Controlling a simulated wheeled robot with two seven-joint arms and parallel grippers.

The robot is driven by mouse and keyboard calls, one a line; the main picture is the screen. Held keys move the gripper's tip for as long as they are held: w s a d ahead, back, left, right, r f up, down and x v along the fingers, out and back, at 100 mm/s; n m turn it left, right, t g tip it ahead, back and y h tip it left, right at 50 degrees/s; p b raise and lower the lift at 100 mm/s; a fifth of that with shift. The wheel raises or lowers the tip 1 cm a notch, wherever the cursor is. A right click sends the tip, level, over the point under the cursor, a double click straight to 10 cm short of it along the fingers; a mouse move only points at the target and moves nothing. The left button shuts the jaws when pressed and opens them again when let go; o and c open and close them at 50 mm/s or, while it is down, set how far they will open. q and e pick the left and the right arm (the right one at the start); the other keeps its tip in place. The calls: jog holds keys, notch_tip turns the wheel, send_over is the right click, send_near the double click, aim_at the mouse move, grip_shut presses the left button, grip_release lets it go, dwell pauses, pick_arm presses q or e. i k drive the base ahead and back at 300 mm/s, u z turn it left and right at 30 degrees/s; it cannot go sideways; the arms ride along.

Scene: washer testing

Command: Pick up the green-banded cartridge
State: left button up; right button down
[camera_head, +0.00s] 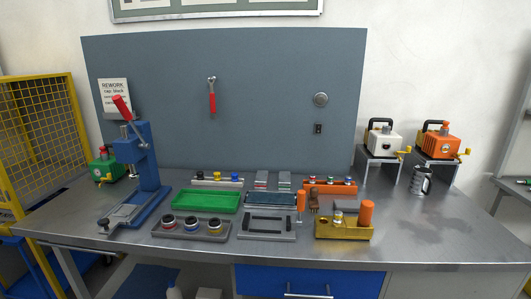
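An orange rack (343,189) stands at the back right of the bench's middle and holds small pieces with coloured marks. One of them, near the rack's middle, seems to show green (330,181), but it is too small to tell whether it is the green-banded cartridge. Neither of my grippers is in view.
A blue lever press (146,165) stands at left, beside an empty green tray (207,201). A yellow fixture (343,230) with an orange knob is at front. The right front of the bench is clear.

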aim_at(330, 178)
jog(key=u, duration=0.25)
jog(key=k, duration=0.45)
jog(key=u, duration=1.25)
jog(key=i, duration=1.05)
jog(key=z, duration=2.35)
